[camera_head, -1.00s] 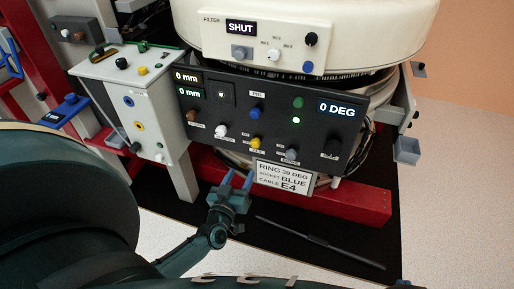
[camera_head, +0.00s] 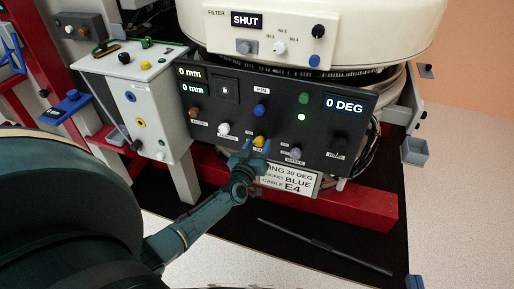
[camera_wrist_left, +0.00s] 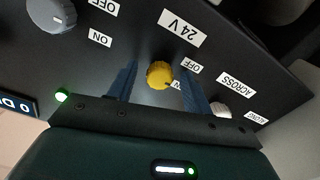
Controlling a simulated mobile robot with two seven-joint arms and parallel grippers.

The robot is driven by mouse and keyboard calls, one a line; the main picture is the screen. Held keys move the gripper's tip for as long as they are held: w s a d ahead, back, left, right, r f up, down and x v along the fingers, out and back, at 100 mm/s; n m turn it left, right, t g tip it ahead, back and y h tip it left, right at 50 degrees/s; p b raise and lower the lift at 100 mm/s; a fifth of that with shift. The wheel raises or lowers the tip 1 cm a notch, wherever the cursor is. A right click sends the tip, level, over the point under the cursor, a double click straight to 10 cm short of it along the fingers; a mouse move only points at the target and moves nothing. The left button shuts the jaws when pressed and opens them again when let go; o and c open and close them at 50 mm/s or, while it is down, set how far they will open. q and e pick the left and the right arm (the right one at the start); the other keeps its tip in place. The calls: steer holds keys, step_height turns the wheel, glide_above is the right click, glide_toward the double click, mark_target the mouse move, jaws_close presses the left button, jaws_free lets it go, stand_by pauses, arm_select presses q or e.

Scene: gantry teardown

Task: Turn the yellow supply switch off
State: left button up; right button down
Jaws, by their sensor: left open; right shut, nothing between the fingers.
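The yellow supply switch (camera_head: 259,140) is a round knob low on the black control panel (camera_head: 308,113). In the left wrist view the yellow knob (camera_wrist_left: 159,75) has a "24 V" label above it and an "OFF" label at its upper right. Another label beside it is partly hidden by a finger. My left gripper (camera_head: 257,146) is open, with one blue finger on each side of the knob. I cannot tell whether the fingers touch it or which way the knob points. My right gripper is not in view.
A white knob (camera_head: 224,128) and a grey knob (camera_head: 294,152) flank the yellow one. A blue knob (camera_head: 260,110) sits above it. A white sign (camera_head: 290,180) hangs below the panel. A grey box (camera_head: 140,108) stands to the left.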

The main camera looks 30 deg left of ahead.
arm_select(q)
steer(key=shift+c, duration=0.3)
steer(key=c, duration=0.9)
